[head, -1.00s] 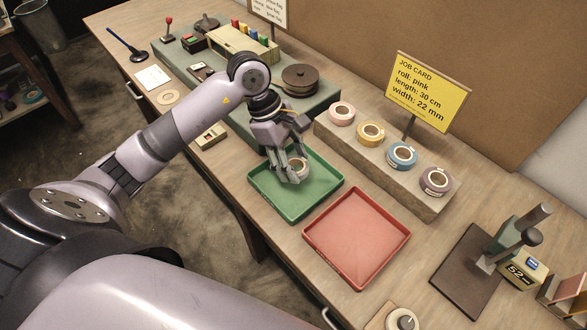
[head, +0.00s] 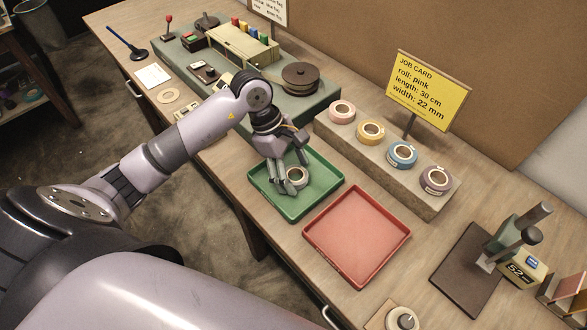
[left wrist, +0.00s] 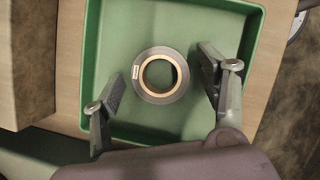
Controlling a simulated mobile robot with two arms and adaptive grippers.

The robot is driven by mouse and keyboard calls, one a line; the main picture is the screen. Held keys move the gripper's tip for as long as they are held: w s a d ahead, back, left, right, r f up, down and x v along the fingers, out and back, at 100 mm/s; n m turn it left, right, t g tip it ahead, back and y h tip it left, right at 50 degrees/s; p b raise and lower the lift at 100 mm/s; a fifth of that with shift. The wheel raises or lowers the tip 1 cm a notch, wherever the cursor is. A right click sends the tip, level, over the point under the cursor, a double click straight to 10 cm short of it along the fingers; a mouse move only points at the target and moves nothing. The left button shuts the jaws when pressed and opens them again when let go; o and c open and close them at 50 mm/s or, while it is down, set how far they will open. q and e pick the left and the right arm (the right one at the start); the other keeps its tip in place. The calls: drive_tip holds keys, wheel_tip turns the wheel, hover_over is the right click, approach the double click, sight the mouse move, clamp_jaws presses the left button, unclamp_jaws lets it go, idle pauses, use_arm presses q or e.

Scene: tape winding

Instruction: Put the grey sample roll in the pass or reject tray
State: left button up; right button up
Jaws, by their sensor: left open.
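The grey sample roll (head: 297,177) lies flat in the green tray (head: 327,169). In the left wrist view the roll (left wrist: 146,94) shows its tan core and a small label, with the green tray floor (left wrist: 205,22) around it. My left gripper (head: 288,188) is over the green tray, beside the roll. In the left wrist view its two fingers (left wrist: 164,88) are spread to either side of the roll with gaps between. The red tray (head: 357,240) is empty, to the right of the green one. My right gripper is not in view.
A stepped block holds pink (head: 342,111), yellow (head: 370,132), blue (head: 402,155) and purple (head: 436,180) rolls behind the trays. A yellow job card (head: 428,90) stands behind them. A press-like stand (head: 500,245) is at right, a green machine base (head: 322,104) at back left.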

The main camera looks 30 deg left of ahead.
use_arm(q)
drive_tip(key=shift+r, duration=0.2)
drive_tip(key=shift+a+r, duration=0.15)
drive_tip(key=shift+r, duration=0.15)
drive_tip(key=b+v, duration=0.1)
drive_tip(key=v, duration=1)
